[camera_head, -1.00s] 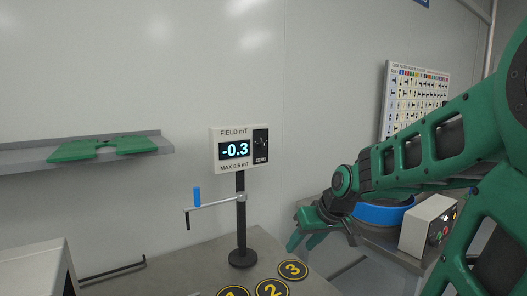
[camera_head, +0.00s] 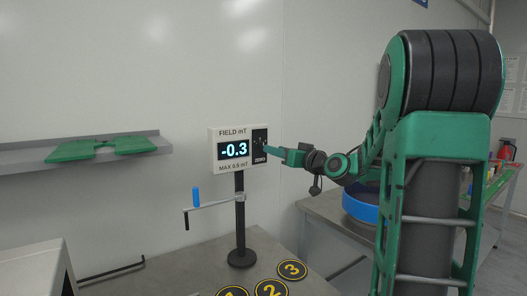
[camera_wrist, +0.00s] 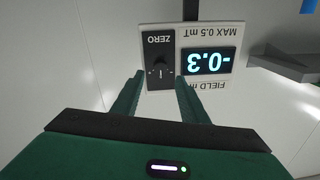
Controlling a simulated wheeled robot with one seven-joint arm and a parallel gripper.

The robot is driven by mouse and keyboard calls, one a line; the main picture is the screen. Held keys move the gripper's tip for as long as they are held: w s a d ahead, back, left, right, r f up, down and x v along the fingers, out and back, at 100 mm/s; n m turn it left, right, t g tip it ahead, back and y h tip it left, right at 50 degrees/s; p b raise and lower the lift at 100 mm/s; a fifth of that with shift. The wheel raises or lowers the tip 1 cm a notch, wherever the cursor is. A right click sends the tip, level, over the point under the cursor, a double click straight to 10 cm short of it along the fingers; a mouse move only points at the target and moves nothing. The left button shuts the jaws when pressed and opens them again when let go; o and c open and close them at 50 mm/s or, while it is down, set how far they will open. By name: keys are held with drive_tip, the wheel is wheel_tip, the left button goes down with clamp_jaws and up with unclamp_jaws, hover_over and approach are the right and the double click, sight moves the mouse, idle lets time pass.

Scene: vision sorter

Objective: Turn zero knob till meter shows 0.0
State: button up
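The field meter (camera_head: 226,168) is a white box on a black stand, and its display (camera_head: 234,150) reads -0.3. The meter is upside down in the wrist view, where the display (camera_wrist: 208,61) also reads -0.3. The dark zero knob (camera_wrist: 160,72) sits on a black panel marked ZERO. My gripper (camera_wrist: 159,80) is open and empty, its fingertips on either side of the knob in the wrist view. In the head view my gripper (camera_head: 271,150) is close to the panel's right side. I cannot tell whether the fingers touch the knob or panel.
Numbered black discs (camera_head: 269,289) lie on the table in front. A shelf with a green part (camera_head: 100,148) is on the wall at left. A blue round container (camera_head: 360,208) stands at right.

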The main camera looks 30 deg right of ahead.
sight(262, 146)
drive_tip(key=w, duration=0.6)
drive_tip(key=shift+w+a, duration=0.15)
drive_tip(key=shift+a, duration=0.1)
clamp_jaws()
drive_tip(key=shift+a, duration=0.1)
